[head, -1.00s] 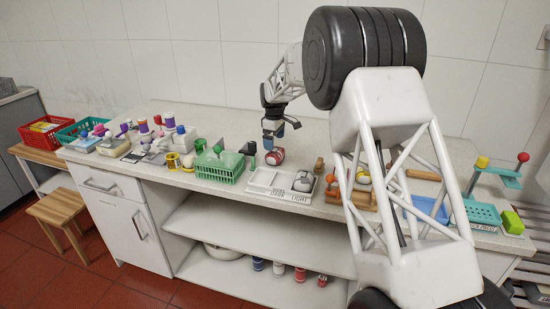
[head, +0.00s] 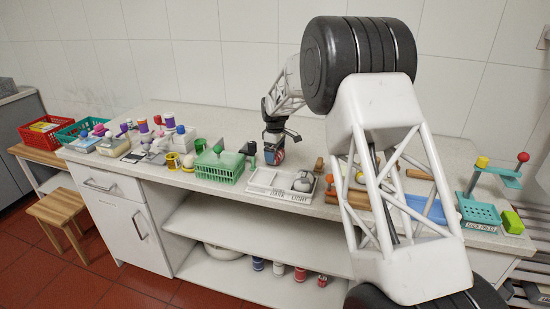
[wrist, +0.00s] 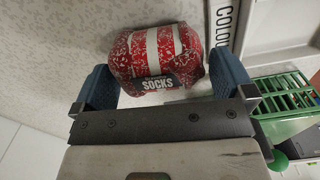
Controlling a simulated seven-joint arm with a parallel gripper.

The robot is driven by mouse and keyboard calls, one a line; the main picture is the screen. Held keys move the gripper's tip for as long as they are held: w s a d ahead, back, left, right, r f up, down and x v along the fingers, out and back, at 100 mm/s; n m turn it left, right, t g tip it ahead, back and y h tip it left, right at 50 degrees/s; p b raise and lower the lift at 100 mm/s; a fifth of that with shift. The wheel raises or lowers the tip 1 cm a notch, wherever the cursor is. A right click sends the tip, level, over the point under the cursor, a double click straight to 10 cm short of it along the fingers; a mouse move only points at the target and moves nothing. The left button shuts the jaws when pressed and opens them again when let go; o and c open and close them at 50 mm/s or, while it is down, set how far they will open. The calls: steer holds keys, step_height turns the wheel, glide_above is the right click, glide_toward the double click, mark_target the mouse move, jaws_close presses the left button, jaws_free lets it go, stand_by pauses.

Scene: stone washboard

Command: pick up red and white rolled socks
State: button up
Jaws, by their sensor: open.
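The red and white rolled socks (wrist: 155,55) lie on the speckled counter, with a dark label reading "SOCKS" facing the wrist camera. My gripper (wrist: 163,85) is open, with one blue finger on each side of the near part of the roll. I cannot tell whether the fingers touch it. In the head view my gripper (head: 274,150) is low over the counter, and the socks are mostly hidden behind it, with a bit of red (head: 276,158) showing.
A white sorting tray (head: 262,186) with grey rolled items stands in front of the socks. A green basket (head: 220,168) is to the left. A wooden tray (head: 352,197) is to the right. The counter behind the socks (head: 235,122) is clear.

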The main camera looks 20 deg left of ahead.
steer(key=shift+f, duration=1.05)
steer(key=shift+c, duration=0.5)
steer(key=c, duration=0.7)
steer(key=shift+o, duration=0.2)
steer(key=shift+r, duration=0.1)
steer(key=shift+r, duration=4.95)
